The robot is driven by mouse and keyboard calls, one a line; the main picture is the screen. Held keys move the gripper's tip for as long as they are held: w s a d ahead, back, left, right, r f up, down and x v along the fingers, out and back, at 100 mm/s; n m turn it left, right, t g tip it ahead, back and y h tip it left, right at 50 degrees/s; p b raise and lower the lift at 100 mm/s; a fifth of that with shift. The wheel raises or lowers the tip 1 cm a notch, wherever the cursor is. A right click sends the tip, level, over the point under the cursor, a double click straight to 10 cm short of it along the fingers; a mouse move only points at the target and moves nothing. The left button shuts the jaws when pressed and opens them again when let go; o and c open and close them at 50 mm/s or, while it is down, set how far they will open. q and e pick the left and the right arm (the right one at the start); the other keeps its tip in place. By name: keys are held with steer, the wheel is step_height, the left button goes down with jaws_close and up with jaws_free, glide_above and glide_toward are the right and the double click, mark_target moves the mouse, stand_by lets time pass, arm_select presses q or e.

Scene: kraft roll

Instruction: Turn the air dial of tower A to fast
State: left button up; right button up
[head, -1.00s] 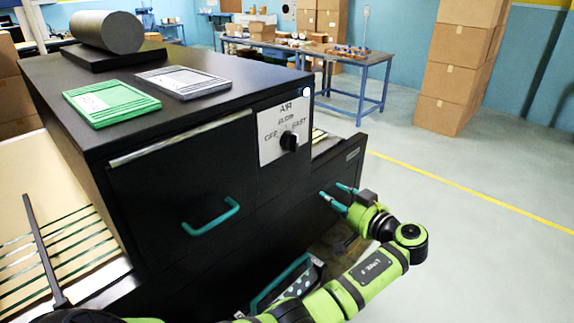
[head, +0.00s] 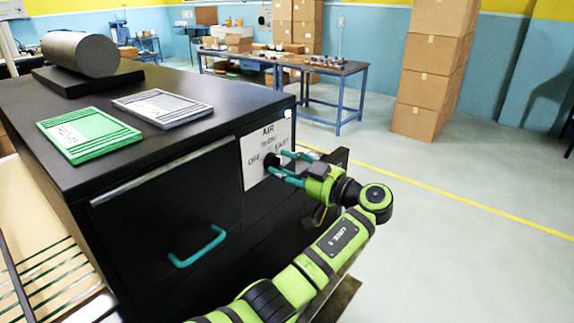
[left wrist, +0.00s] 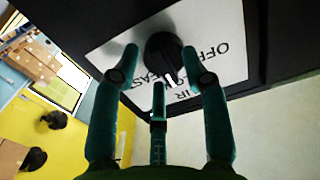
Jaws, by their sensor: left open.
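The black air dial (head: 271,161) sits on a white label plate (head: 253,172) at the right end of a dark cabinet front. The plate reads AIR, with SLOW, OFF and FAST around the dial. My left gripper (head: 284,168) is open right in front of the dial. In the left wrist view, the dial (left wrist: 164,52) lies between the teal fingertips (left wrist: 160,68), with the plate upside down. Contact with the fingers is unclear. A white mark on the dial points toward the lettering; the exact setting is hard to read. My right gripper is out of view.
The cabinet top (head: 200,135) carries a green panel (head: 92,133), a grey panel (head: 162,107) and a large grey roll (head: 80,54). A teal drawer handle (head: 197,247) juts out left of the dial. Open floor lies to the right.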

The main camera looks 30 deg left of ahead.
arm_select(q)
jaws_close()
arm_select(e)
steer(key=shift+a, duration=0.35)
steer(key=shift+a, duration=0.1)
